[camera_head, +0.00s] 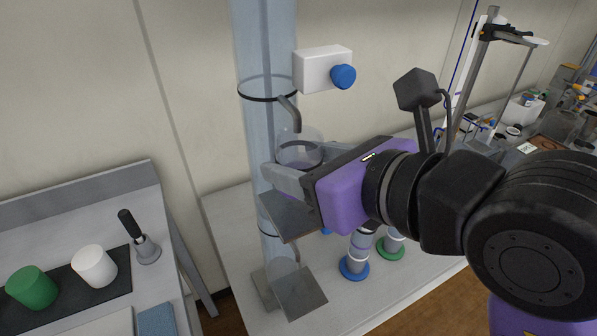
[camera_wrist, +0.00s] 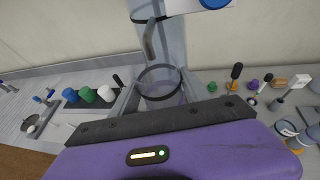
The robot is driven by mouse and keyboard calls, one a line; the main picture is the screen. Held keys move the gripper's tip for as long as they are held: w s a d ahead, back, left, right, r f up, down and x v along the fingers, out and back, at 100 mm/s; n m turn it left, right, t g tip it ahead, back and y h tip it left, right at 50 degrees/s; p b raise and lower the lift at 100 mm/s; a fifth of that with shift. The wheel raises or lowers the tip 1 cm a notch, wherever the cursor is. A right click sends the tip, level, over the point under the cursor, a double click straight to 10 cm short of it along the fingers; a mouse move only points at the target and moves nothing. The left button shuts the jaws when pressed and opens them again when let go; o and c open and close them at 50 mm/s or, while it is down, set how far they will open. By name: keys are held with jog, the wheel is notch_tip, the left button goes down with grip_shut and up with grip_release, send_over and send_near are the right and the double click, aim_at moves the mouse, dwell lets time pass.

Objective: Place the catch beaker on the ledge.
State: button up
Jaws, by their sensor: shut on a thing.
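The catch beaker (camera_head: 301,152) is clear, with a dark ring around it. My gripper (camera_head: 295,172) is shut on it, with one finger on each side. The beaker is upright or nearly so, below the bent grey spout (camera_head: 292,113) on the tall clear column (camera_head: 262,45). The ledge (camera_head: 287,221) is a grey plate on the column, below the beaker and gripper. I cannot tell whether the beaker's base touches it, since the fingers hide that part. In the wrist view the beaker (camera_wrist: 160,83) sits between the fingers, in front of the column; the ledge is hidden there.
A white box with a blue knob (camera_head: 343,76) is on the column's right. A grey base plate (camera_head: 303,296) lies at its foot. Blue-based and green-based (camera_head: 391,250) items stand nearby. A green cup (camera_head: 32,287) and a white cup (camera_head: 94,266) stand on the left bench.

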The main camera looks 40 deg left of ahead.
jog(key=shift+a, duration=0.25)
jog(key=shift+f, duration=1.75)
jog(key=shift+f, duration=0.1)
jog(key=shift+f, duration=0.1)
jog(key=o, duration=1.5)
jog(key=shift+o, duration=0.2)
jog(key=shift+r+p, duration=0.2)
jog(key=shift+p, duration=0.1)
jog(key=b+v, duration=0.1)
jog(key=v, duration=1.1)
jog(key=shift+b, duration=0.4)
